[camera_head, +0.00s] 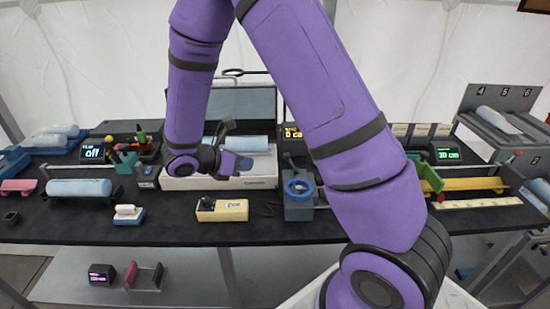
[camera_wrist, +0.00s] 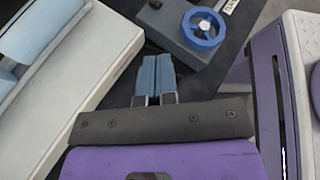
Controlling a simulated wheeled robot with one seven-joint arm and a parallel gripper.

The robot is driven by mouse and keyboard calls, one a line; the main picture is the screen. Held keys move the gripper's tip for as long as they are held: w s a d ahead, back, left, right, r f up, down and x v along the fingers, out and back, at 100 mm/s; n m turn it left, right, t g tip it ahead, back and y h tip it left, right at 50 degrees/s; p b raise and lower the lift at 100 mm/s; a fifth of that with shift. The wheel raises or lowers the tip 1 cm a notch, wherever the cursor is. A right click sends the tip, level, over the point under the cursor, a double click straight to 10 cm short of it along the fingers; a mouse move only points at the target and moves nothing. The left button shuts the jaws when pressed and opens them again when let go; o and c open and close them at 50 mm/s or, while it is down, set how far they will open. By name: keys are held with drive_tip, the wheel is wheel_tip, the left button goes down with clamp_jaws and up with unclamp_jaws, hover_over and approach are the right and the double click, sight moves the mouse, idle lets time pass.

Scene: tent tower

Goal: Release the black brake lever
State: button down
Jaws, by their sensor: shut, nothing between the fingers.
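A grey block (camera_head: 298,208) with a blue handwheel (camera_head: 300,187) stands on the dark table right of centre. A thin dark lever (camera_head: 290,160) rises at its back left; it may be the brake lever, but I cannot be sure. In the wrist view the block (camera_wrist: 180,38) and handwheel (camera_wrist: 203,28) are at the top, and a small knobbed part (camera_wrist: 154,5) is cut by the edge. My gripper (camera_head: 244,163) is left of the block, above the white box. Its blue-grey fingers (camera_wrist: 156,64) are together with nothing between them, apart from the handwheel.
The white box (camera_head: 220,180) with light blue rolls (camera_head: 248,144) is under and beside my gripper. A cream box (camera_head: 222,211) with a black top part stands in front. A green and yellow rail (camera_head: 470,184) is at right.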

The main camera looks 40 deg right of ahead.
drive_tip(key=shift+w+a+f+n, duration=0.2)
drive_tip(key=shift+w+f+n, duration=0.3)
drive_tip(key=shift+f, duration=0.25)
drive_tip(key=shift+s, duration=0.1)
approach(291, 163)
wheel_tip(291, 163, down, 3)
drive_tip(key=d, duration=0.1)
drive_tip(key=d+r, duration=0.1)
drive_tip(key=d, duration=0.2)
drive_tip(key=shift+w+r, duration=0.25)
